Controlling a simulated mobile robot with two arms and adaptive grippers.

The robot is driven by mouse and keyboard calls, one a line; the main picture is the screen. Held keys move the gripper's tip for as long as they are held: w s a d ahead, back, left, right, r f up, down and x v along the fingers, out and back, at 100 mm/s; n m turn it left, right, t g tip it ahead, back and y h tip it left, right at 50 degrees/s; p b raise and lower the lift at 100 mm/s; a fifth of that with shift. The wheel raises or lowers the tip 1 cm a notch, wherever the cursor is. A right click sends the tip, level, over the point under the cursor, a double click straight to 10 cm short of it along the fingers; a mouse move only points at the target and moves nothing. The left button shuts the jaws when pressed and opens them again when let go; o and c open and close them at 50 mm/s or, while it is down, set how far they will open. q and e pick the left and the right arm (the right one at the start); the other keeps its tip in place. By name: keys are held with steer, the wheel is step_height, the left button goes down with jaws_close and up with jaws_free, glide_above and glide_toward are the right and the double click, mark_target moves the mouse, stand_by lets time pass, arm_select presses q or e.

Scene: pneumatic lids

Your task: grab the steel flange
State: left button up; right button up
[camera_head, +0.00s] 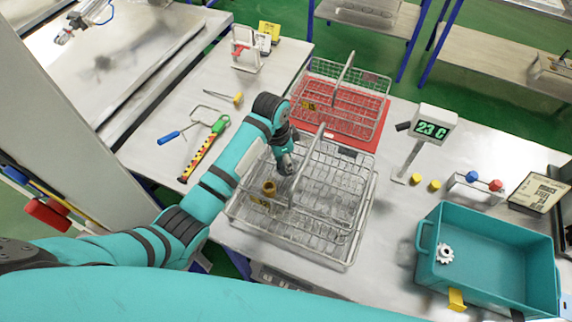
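A small silver toothed ring with a centre hole (445,254) lies in the teal bin (424,238) at the right, near its left wall. It is the only thing I see that could be the steel flange, but I cannot be sure that it is. My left gripper (287,165) points down over the near wire basket (340,262), close to its middle divider. Its fingers are small and dark, and I cannot tell whether they are open or hold anything. A brass-coloured ring-shaped part (269,188) sits in that basket, left of the gripper. My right gripper is not in view.
A second wire basket (386,105) stands on a red mat (365,138) behind. A display reading 23 C (432,130) stands between baskets and bin. Yellow caps (434,185) and a small rack with blue and red knobs (475,185) are nearby. Tools (203,152) lie left.

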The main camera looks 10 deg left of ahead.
arm_select(q)
steer(key=shift+f, duration=0.1)
jaws_close()
